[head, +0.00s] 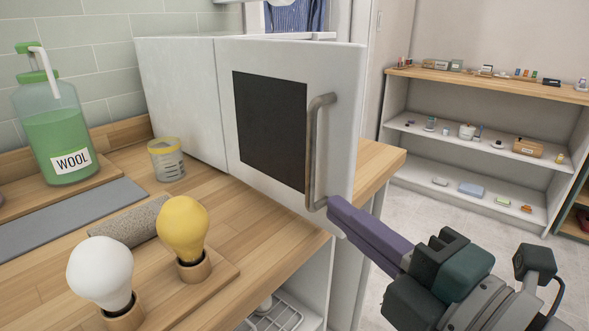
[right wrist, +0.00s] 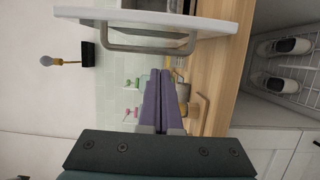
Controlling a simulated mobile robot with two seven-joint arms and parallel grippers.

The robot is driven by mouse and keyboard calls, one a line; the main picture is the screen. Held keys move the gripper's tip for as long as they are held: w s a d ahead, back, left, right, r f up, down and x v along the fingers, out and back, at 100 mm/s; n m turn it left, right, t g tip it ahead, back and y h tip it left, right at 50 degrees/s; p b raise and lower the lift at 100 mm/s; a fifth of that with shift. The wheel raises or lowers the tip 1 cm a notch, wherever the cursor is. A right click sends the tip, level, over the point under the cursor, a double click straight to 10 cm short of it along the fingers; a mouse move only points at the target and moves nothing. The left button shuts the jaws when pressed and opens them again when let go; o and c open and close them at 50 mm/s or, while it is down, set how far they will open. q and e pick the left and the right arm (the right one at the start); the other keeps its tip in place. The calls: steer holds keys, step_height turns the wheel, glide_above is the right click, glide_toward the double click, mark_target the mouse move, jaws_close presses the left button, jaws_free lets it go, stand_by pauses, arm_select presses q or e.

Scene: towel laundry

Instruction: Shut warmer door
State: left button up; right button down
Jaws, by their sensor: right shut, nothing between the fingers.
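The warmer (head: 180,90) is a white box on the wooden counter against the tiled wall. Its white door (head: 270,55), with a dark window (head: 270,130) and a grey bar handle (head: 314,150), stands open, swung out past the counter's front edge. My right gripper (head: 335,205) is shut and empty, its purple fingers by the lower end of the handle. In the right wrist view the door (right wrist: 150,20) is seen nearly edge-on, with the handle (right wrist: 150,48) just above the fingertips (right wrist: 166,72). I cannot tell whether they touch. My left gripper is not in view.

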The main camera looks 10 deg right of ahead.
mark_target(349, 187)
steer(key=w, duration=0.2)
steer(key=w+d, duration=0.1)
steer(key=w, duration=0.2)
steer(key=shift+w+d, duration=0.35)
steer(key=shift+d, duration=0.25)
